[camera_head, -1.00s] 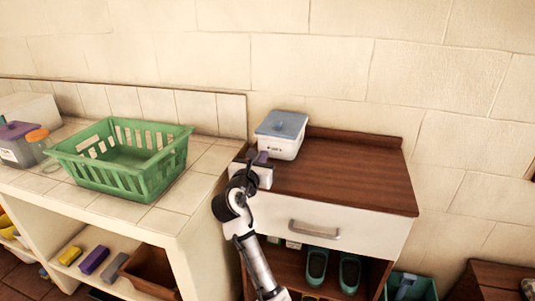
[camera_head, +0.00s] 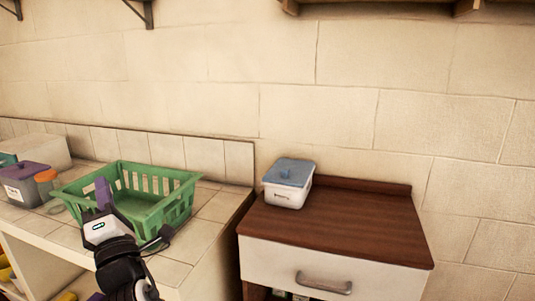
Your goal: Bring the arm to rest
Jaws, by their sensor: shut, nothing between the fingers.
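My gripper (camera_head: 103,192) is at the lower left, pointing up and away, with its purple fingertips together and nothing between them. It shows in front of the near side of the green basket (camera_head: 180,213); I cannot tell whether it touches the basket. My arm runs down from it to the bottom edge of the picture. The basket stands on the tiled counter and looks empty where its inside shows.
A white box with a blue lid (camera_head: 289,183) stands on the brown-topped cabinet (camera_head: 365,222), whose drawer is closed. A purple-lidded container (camera_head: 25,184) and an orange-lidded jar (camera_head: 47,184) stand left on the counter (camera_head: 213,212). Wall brackets (camera_head: 143,12) hang above.

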